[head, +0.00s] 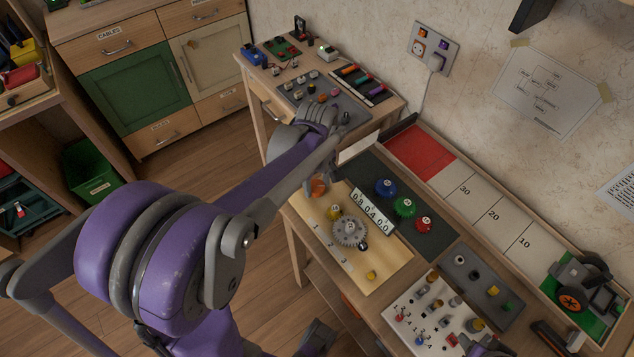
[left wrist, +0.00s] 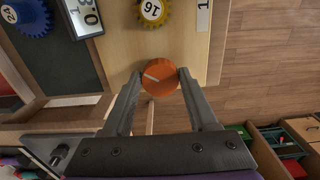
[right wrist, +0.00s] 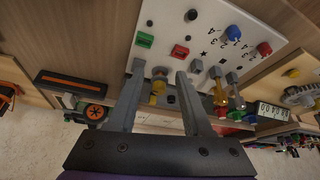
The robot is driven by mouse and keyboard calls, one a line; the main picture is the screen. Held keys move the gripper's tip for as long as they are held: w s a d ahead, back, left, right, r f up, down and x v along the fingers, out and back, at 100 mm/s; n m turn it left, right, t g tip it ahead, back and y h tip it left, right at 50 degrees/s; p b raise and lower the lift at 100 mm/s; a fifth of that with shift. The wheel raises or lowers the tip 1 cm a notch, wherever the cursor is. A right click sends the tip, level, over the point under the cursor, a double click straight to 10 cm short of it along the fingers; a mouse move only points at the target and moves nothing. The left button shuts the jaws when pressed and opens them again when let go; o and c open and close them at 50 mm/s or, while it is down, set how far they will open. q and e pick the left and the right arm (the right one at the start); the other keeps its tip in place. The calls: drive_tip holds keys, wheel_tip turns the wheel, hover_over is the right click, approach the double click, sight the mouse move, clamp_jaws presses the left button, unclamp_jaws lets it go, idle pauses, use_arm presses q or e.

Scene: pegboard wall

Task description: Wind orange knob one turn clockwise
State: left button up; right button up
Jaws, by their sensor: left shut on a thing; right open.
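The orange knob (left wrist: 160,77) is round with a pale pointer line, which runs toward the left in the left wrist view. It is mounted on the light wooden board (left wrist: 118,50). My left gripper (left wrist: 159,78) is shut on it, one finger on each side. In the head view the knob (head: 317,187) shows beside my left forearm, which hides most of that gripper. My right gripper (right wrist: 160,70) is open, its fingers in front of the white switch panel (right wrist: 205,25); I see nothing gripped between them.
The board also carries a yellow gear (head: 334,212), a grey gear (head: 349,232) and a number counter (head: 371,208). The wooden floor (head: 190,160) left of the bench is clear.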

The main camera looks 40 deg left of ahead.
idle(0.3)
use_arm(q)
drive_tip(key=m, duration=0.5)
drive_tip(key=shift+m, duration=0.4)
use_arm(e)
drive_tip(key=shift+r, duration=0.15)
use_arm(q)
drive_tip(key=m, duration=0.5)
drive_tip(key=shift+s+a+m+p, duration=0.1)
drive_tip(key=shift+m+p, duration=0.2)
drive_tip(key=shift+m, duration=0.1)
use_arm(e)
drive_tip(key=shift+r, duration=0.15)
use_arm(q)
drive_tip(key=o, duration=1.4)
drive_tip(key=shift+r, duration=0.1)
